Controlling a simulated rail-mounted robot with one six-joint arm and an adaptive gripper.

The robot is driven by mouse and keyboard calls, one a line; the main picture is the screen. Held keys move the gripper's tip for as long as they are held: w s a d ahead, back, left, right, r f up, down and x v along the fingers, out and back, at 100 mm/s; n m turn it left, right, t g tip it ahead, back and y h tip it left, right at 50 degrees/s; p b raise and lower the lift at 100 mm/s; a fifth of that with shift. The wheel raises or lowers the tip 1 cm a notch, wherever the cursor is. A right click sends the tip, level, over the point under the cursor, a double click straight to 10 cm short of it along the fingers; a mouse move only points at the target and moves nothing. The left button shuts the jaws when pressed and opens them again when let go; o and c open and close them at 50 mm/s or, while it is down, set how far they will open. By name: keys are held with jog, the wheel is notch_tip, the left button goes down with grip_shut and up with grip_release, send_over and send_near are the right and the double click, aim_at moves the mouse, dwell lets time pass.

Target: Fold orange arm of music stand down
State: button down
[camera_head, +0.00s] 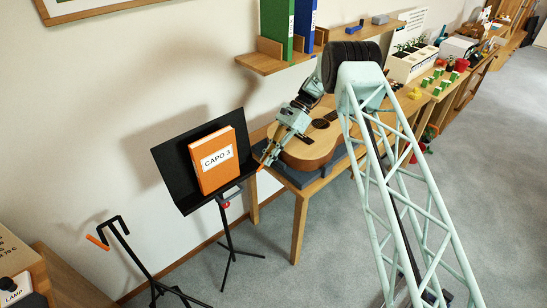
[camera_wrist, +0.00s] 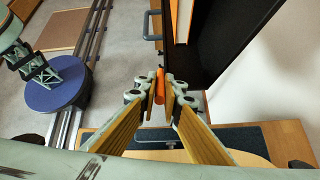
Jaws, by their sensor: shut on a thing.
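The black music stand (camera_head: 172,158) stands left of centre in the head view, its tray tilted and holding an orange book labelled CAPO 3 (camera_head: 214,172). Its tray also shows at the upper right of the wrist view (camera_wrist: 232,40). The orange arm (camera_wrist: 160,82) is a short orange piece at the stand's tray edge. My gripper (camera_head: 265,160) is at the tray's right edge, shut on the orange arm. In the wrist view its fingertips (camera_wrist: 161,92) lie on either side of the arm. Part of the arm is hidden by the fingers.
A guitar (camera_head: 308,145) lies on a wooden table (camera_head: 300,197) close behind and right of my gripper. A wall shelf with binders (camera_head: 277,30) is above. A second black stand with an orange tip (camera_head: 97,242) stands at left. Carpet is clear at right.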

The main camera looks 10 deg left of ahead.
jog(key=shift+w+d+f+g+y, duration=0.15)
jog(key=shift+f+g+y, duration=0.1)
jog(key=shift+g+y, duration=0.15)
dwell(0.4)
jog(key=c, duration=2.8)
grip_release()
jog(key=shift+v, duration=5.95)
